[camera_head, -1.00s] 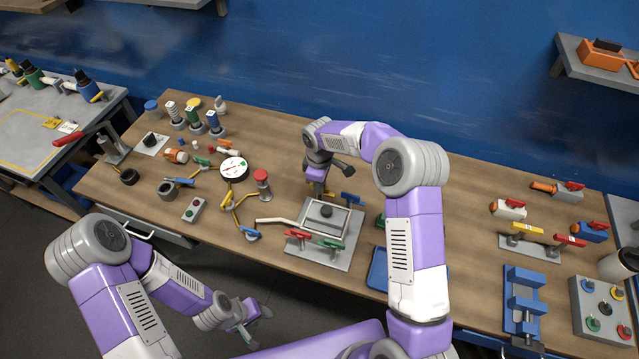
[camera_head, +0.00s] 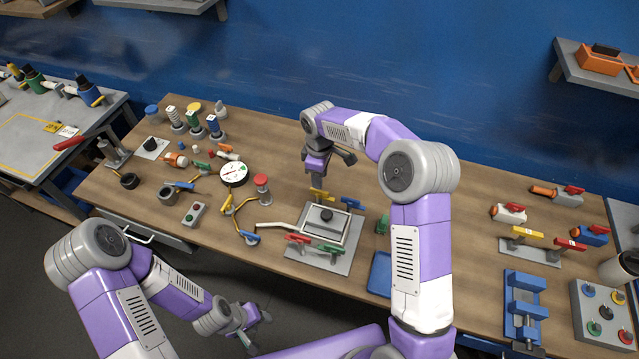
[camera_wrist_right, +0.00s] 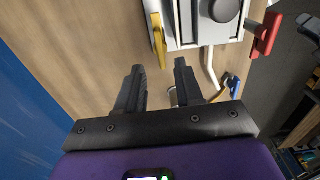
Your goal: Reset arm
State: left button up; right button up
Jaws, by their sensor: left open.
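My right gripper (camera_head: 317,186) hangs over the table just behind the grey clamp plate (camera_head: 338,262). In the right wrist view its two dark fingers (camera_wrist_right: 159,88) are apart with nothing between them. The plate carries a square frame with a black knob (camera_head: 326,215) and yellow (camera_head: 322,196), blue (camera_head: 352,203), red (camera_head: 298,239) and green (camera_head: 331,249) handles. The yellow handle also shows in the right wrist view (camera_wrist_right: 158,40), ahead of the fingers and apart from them. My left gripper (camera_head: 258,325) is open and empty, low in front of the table.
Left on the table are several bottles, a round white dial (camera_head: 233,174), a red-topped post (camera_head: 261,187) and a button box (camera_head: 194,214). Right are a blue tray (camera_head: 380,274), a blue fixture (camera_head: 523,305) and a grey button panel (camera_head: 601,312). Bare tabletop (camera_head: 470,220) lies between.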

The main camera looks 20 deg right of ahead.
jog(key=shift+r, duration=0.7)
